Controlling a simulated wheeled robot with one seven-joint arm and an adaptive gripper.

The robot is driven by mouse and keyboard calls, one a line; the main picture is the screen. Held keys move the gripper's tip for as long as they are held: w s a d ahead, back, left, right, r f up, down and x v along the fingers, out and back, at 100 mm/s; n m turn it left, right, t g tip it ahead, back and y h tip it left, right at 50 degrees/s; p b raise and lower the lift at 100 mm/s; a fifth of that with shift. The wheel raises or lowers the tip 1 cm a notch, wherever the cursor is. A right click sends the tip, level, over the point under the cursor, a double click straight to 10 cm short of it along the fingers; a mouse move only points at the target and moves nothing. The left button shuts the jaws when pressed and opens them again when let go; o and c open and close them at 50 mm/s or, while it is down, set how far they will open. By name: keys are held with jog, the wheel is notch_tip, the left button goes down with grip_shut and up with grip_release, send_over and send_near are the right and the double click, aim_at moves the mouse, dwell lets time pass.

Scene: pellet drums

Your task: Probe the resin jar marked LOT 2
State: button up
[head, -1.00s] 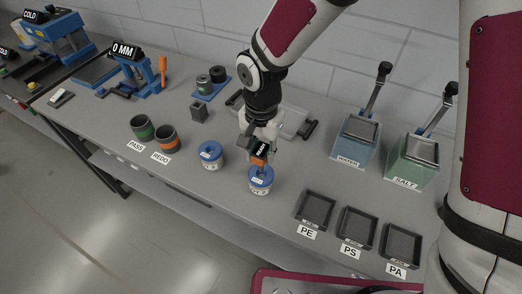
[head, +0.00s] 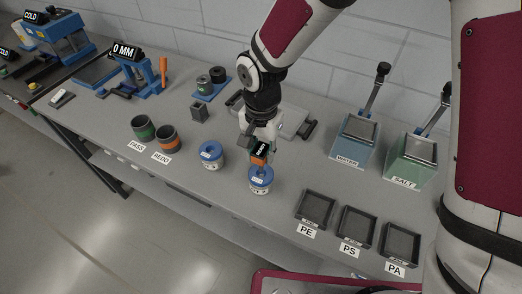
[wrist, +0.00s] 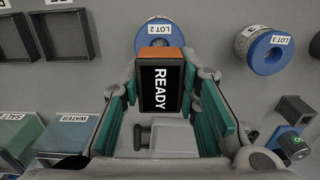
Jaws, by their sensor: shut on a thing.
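The LOT 2 jar (head: 260,187) is a white jar with a blue ring-shaped lid, standing upright on the bench. Its lid and LOT 2 label show at the top of the wrist view (wrist: 157,29). My gripper (head: 260,143) is shut on a dark handheld probe (wrist: 161,86) with an orange end and a screen reading READY. In the head view the probe's orange end is close to the back of the jar's lid. In the wrist view it overlaps the lid's near edge. I cannot tell whether they touch; the probe's tip is hidden.
The LOT 3 jar (wrist: 270,50) stands to the left in the head view (head: 211,157). PASS (head: 142,128) and REDO (head: 167,139) cups are farther left. PE (head: 315,208), PS and PA trays are right, with WATER (head: 353,142) and SALT (head: 408,161) stations behind.

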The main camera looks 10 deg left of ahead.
aim_at(261, 171)
jog(key=shift+f+b, duration=0.6)
jog(key=shift+f, duration=2.5)
dwell(0.6)
jog(key=o, duration=1.2)
notch_tip(261, 171, up, 12)
jog(key=shift+d+r, duration=0.1)
